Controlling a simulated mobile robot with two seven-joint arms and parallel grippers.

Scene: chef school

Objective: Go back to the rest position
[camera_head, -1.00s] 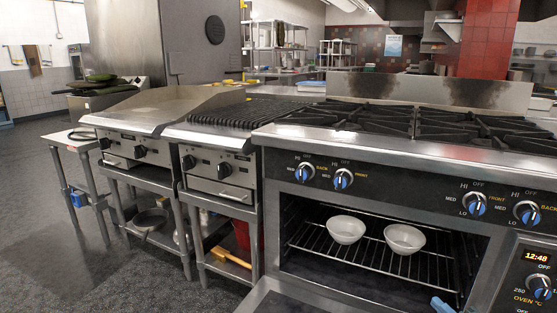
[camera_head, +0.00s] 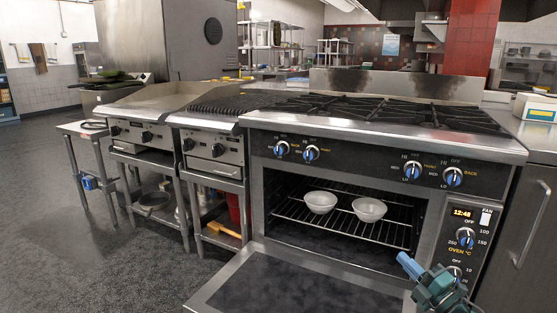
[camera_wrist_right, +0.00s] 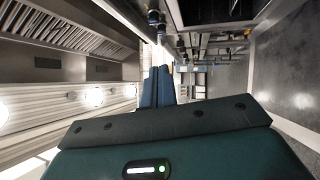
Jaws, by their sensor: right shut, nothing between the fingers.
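My right gripper (camera_head: 405,262) shows at the lower right of the head view, in front of the oven's right side and above the lowered door. Its blue fingers are together and hold nothing. In the right wrist view its fingers (camera_wrist_right: 157,86) lie side by side, shut and empty. My left gripper is not in view.
The oven (camera_head: 340,225) is open, its door (camera_head: 290,285) lowered towards me. Two white bowls (camera_head: 320,202) (camera_head: 369,209) sit on its rack. A griddle (camera_head: 150,105) and stands are to the left. The floor (camera_head: 90,245) at left is clear.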

